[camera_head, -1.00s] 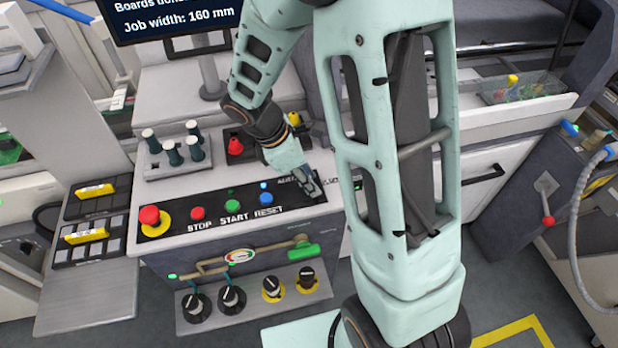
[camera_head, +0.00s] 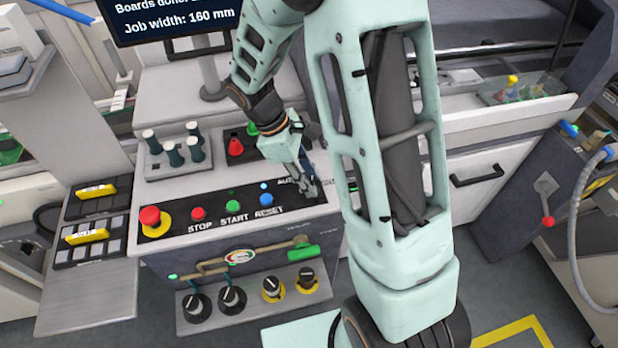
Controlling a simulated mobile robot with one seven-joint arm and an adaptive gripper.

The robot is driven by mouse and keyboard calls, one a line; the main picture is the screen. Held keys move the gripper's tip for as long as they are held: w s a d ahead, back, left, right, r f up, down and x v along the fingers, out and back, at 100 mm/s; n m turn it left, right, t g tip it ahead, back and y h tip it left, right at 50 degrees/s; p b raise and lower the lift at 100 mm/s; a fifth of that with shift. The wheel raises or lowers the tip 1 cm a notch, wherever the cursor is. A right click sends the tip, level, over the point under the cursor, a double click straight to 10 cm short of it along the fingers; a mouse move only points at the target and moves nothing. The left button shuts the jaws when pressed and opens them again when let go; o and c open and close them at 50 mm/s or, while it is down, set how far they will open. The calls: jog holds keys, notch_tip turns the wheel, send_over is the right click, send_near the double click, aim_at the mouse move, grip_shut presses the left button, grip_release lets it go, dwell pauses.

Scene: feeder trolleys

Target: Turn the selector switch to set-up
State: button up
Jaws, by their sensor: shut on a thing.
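The selector switch is at the right end of the black control strip (camera_head: 180,222), under my fingers, so its knob and its position are hidden. A label starting "AUT" shows just above that spot; the rest of the lettering is covered by my gripper. My gripper (camera_head: 309,190) points down at the strip from above. Its fingers are closed together at the switch's place, and I cannot make out the knob between them.
Left of my gripper are the blue reset button (camera_head: 266,199), green start button (camera_head: 234,206), red stop button (camera_head: 198,213) and a red emergency stop (camera_head: 150,216). Behind stands a rack of dark-handled tools (camera_head: 172,153). A green-handled valve (camera_head: 302,251) and several knobs are below.

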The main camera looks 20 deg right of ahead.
jog(key=m+g, duration=0.1)
jog(key=m, duration=0.2)
jog(key=shift+w+d+m+y, duration=0.1)
jog(key=shift+w+m+y, duration=0.05)
jog(key=shift+m+y, duration=0.2)
jog(key=shift+m+g+y, duration=0.5)
jog(key=shift+m+y, duration=0.15)
jog(key=shift+m, duration=1.1)
jog(key=o, duration=1.2)
jog(key=shift+c, duration=0.2)
jog(key=v, duration=1.2)
jog(key=shift+w, duration=0.1)
jog(key=shift+w, duration=0.1)
